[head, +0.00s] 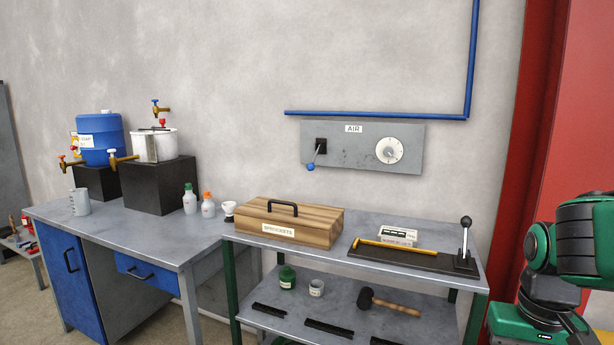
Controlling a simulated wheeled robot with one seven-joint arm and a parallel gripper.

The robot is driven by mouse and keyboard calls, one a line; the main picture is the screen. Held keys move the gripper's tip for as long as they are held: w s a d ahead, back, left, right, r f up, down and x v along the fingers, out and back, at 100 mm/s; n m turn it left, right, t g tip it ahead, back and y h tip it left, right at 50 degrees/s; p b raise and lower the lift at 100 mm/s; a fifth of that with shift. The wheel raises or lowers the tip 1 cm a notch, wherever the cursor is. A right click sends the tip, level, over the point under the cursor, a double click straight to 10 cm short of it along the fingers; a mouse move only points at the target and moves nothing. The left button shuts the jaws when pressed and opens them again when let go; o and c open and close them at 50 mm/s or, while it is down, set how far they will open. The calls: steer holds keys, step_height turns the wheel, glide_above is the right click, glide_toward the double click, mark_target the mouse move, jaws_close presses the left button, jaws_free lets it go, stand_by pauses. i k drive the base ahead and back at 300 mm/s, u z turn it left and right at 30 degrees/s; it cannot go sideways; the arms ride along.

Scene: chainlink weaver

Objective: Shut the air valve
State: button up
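A grey panel (362,155) labelled AIR is fixed to the wall above the metal bench. At its left side is a lever with a blue ball knob (311,166), which hangs down and slightly left from a black mount (321,146). At its right side is a round white dial (389,150); its markings are too small to read. My green and black arm shows at the right edge. My gripper is not visible, so its distance from the lever cannot be told.
A wooden box (328,226) and a black plate with an upright lever (466,240) stand on the bench below the panel. A blue pipe (375,115) runs above the panel. A red post (517,150) stands at right. The wall before the panel looks clear.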

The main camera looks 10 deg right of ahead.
mark_target(310, 167)
steer(key=k, duration=0.65)
steer(key=z, duration=0.3)
steer(key=i, duration=1.5)
steer(key=z, duration=0.15)
